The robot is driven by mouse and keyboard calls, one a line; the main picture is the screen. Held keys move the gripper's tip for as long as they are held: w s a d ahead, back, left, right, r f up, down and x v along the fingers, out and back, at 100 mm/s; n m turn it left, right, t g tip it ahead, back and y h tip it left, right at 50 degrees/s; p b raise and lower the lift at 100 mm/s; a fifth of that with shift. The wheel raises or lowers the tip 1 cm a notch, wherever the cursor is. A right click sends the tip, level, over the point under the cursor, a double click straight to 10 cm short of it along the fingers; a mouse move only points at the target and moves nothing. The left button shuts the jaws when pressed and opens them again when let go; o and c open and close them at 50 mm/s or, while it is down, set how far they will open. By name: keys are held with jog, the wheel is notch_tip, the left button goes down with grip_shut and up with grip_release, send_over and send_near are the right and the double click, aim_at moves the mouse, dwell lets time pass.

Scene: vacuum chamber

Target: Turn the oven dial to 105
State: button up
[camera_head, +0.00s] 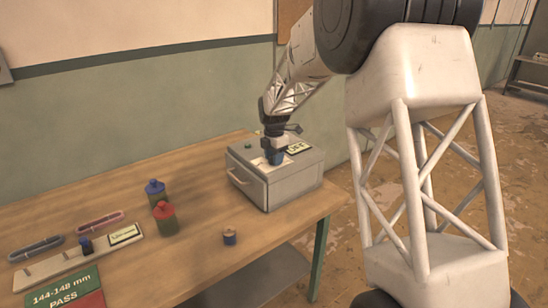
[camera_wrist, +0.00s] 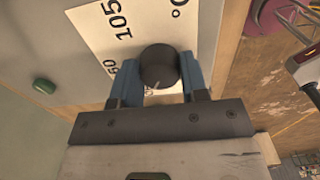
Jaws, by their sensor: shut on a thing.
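The oven (camera_head: 285,183) is a grey box with a front handle, standing at the right end of the wooden table. Its dark round dial (camera_wrist: 159,66) sits on a white scale plate (camera_wrist: 95,35) in the wrist view. The mark 105 shows on the plate, left of the dial, and part of another number shows nearer the gripper. My gripper (camera_wrist: 156,85) has its blue fingers on both sides of the dial and is shut on it. In the head view my gripper (camera_head: 276,157) is on top of the oven and hides the dial.
Blue-capped (camera_head: 155,193) and red-capped (camera_head: 165,218) containers and a small copper-coloured cylinder (camera_head: 230,236) stand on the table. A gauge (camera_head: 80,250) lies at left.

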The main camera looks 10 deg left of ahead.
jog(key=shift+m, duration=0.3)
jog(key=m, duration=1.7)
jog(key=shift+m, duration=0.4)
jog(key=m, duration=0.5)
jog(key=shift+m, duration=0.3)
jog(key=o, duration=0.9)
jog(key=shift+r, duration=0.1)
